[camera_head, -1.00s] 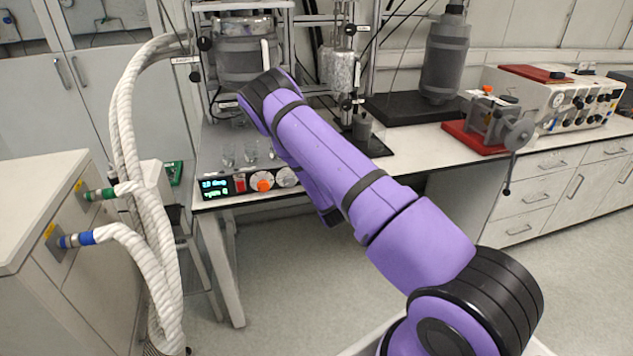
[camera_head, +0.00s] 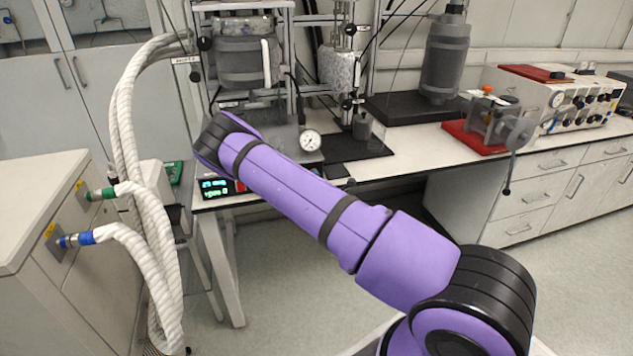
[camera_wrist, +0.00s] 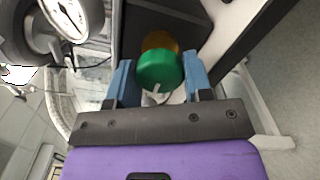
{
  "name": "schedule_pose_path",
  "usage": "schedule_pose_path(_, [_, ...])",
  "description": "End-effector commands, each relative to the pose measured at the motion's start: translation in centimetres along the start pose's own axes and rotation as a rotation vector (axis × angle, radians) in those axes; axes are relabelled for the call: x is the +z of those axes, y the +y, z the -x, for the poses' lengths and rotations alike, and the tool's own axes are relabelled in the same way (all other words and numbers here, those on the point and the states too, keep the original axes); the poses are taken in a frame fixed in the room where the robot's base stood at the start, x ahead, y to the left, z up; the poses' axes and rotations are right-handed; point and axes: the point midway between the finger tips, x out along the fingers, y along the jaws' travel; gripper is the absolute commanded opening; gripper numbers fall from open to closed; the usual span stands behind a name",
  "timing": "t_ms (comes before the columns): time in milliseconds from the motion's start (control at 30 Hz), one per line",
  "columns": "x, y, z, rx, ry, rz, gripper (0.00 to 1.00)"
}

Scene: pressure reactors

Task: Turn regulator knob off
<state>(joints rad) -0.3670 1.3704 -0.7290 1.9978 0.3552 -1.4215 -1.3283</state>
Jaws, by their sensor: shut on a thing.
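A round green knob (camera_wrist: 158,71) with a yellow-orange part (camera_wrist: 160,41) behind it shows in the wrist view. My gripper (camera_wrist: 157,62) has one blue finger on each side of the green knob and is shut on it. The fingers' exact contact with the knob is hard to see. In the head view my arm's end hides my gripper and the knob. A pressure gauge with a white face (camera_head: 310,140) stands just right of my arm; a gauge (camera_wrist: 70,15) also shows at the upper left of the wrist view.
A control box with a lit display (camera_head: 215,187) sits at the bench's front edge, partly behind my arm. Thick white hoses (camera_head: 130,130) stand to the left. The floor in front is clear.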

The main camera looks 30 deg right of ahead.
Motion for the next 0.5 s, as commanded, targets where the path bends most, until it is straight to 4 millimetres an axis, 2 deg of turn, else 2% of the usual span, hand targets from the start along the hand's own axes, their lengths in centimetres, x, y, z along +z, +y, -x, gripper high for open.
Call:
schedule_pose_path(467, [0.08, -0.17, 0.11, -0.004, -0.001, 0.017, 0.23])
schedule_pose_path(500, [0.08, -0.17, 0.10, -0.004, -0.001, 0.017, 0.48])
